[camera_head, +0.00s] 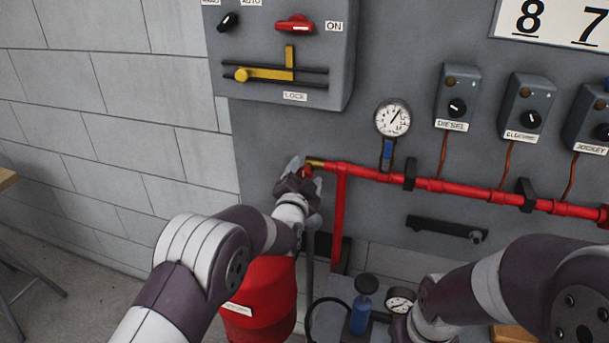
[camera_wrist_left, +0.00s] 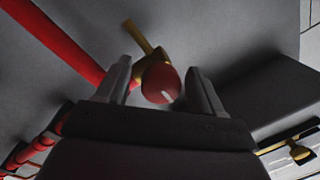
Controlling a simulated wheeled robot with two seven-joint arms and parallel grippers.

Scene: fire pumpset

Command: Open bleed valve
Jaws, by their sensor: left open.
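The bleed valve (camera_head: 315,162) is a small brass fitting at the left end of the red pipe. In the left wrist view the valve's red knob (camera_wrist_left: 161,85) with a pale mark sits on a brass body (camera_wrist_left: 151,52). My left gripper (camera_head: 304,178) is at the valve with its jaws open. In the left wrist view the knob lies between the two fingertips, with gaps on both sides. In the head view the fingers partly hide the knob. My right arm comes in at the lower right; its gripper is not visible.
The red pipe (camera_head: 447,186) runs right along the grey panel below a pressure gauge (camera_head: 393,118). A grey control box (camera_head: 285,92) with a yellow lever hangs above left. A red tank (camera_head: 262,295) stands below my left gripper.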

